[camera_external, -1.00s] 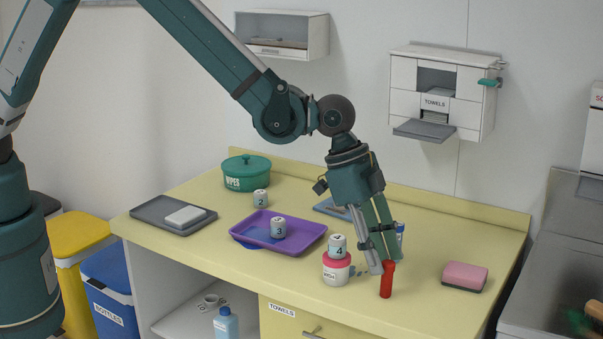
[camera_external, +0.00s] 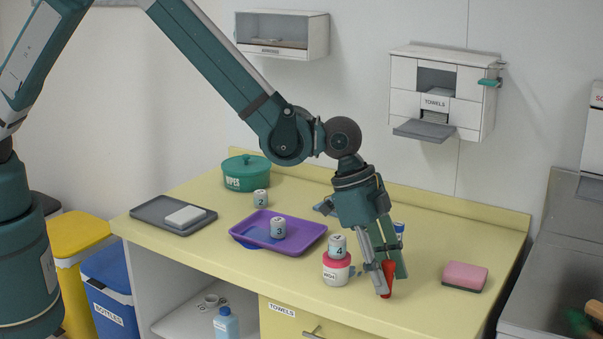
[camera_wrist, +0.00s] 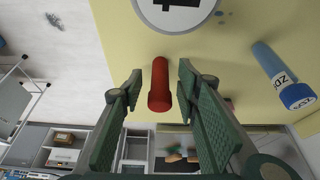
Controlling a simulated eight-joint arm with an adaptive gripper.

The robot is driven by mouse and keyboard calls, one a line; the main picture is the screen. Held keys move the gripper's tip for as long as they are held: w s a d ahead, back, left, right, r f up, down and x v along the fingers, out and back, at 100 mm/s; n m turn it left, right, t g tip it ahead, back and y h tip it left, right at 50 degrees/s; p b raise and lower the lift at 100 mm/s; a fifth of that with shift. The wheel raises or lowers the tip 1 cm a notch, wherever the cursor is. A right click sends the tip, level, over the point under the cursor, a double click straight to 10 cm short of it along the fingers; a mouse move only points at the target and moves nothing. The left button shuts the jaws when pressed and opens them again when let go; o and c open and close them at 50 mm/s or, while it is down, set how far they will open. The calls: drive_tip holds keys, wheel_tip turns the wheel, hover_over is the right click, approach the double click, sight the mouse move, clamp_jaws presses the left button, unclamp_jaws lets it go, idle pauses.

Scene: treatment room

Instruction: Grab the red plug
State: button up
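The red plug (camera_external: 389,284) stands upright near the front edge of the yellow counter, partly hidden by my fingers in the external view. In the wrist view the red plug (camera_wrist: 159,86) lies between my two fingers, with a visible gap on each side. My gripper (camera_external: 390,284) is open and lowered around the plug. It also shows open in the wrist view (camera_wrist: 160,88); neither finger clearly touches the plug.
A white jar with a pink lid (camera_external: 336,269) bears a numbered block (camera_external: 338,246) close left of my gripper. A blue-capped tube (camera_external: 399,229) stands behind. A pink sponge (camera_external: 465,276) lies to the right. A purple tray (camera_external: 301,238) is farther left.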

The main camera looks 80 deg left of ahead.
drive_tip(key=shift+w+d+f, duration=0.15)
drive_tip(key=shift+f, duration=0.35)
drive_tip(key=c, duration=0.6)
drive_tip(key=shift+c, duration=0.2)
